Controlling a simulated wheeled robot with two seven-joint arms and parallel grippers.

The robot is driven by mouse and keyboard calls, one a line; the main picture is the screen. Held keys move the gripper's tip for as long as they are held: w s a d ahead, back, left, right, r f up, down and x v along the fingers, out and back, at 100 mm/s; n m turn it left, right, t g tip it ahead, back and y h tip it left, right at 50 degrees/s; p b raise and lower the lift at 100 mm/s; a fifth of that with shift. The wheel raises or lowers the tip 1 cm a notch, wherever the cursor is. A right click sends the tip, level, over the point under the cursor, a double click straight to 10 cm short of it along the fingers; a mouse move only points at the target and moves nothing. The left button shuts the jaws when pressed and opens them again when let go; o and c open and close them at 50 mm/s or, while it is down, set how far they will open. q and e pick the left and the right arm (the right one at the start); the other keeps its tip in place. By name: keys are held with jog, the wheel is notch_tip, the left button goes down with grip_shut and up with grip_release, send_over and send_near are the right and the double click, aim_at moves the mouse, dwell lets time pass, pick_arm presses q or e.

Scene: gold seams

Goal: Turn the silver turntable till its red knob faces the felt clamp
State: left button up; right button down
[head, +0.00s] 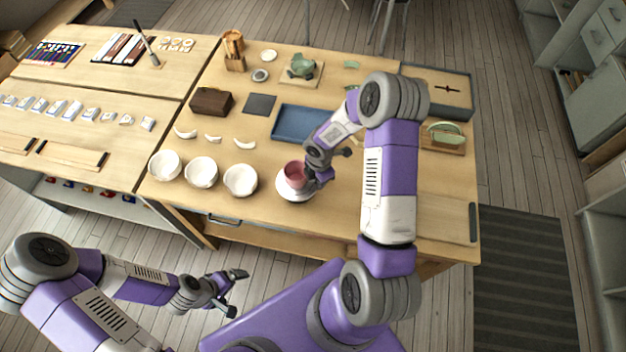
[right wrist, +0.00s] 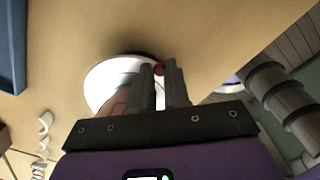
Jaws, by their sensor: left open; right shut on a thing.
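The silver turntable (head: 287,196) is a round disc near the front edge of the table, with a pink-red cup (head: 294,173) on it. The disc also shows in the right wrist view (right wrist: 105,78). Its red knob (right wrist: 159,68) shows between my right fingertips, at the rim. My right gripper (head: 314,178) is shut on the knob, on the right side of the disc; the fingers partly hide it. A wooden holder (head: 443,146) with a green curved piece stands at the right; I cannot tell if it is the felt clamp. My left gripper (head: 235,292) is open and empty, before the table.
Several white bowls (head: 201,171) stand left of the turntable. A blue tray (head: 298,124) lies behind it, partly hidden by my right arm. A brown box (head: 211,101) and a green pot (head: 301,66) stand further back.

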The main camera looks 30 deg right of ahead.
jog(key=shift+w+d+n, duration=0.15)
jog(key=shift+w+n, duration=0.05)
jog(key=shift+n, duration=0.1)
dwell(0.4)
jog(key=c, duration=1.4)
grip_release()
notch_tip(320, 180, up, 8)
jog(key=shift+f+p, duration=0.15)
jog(key=shift+p, duration=0.4)
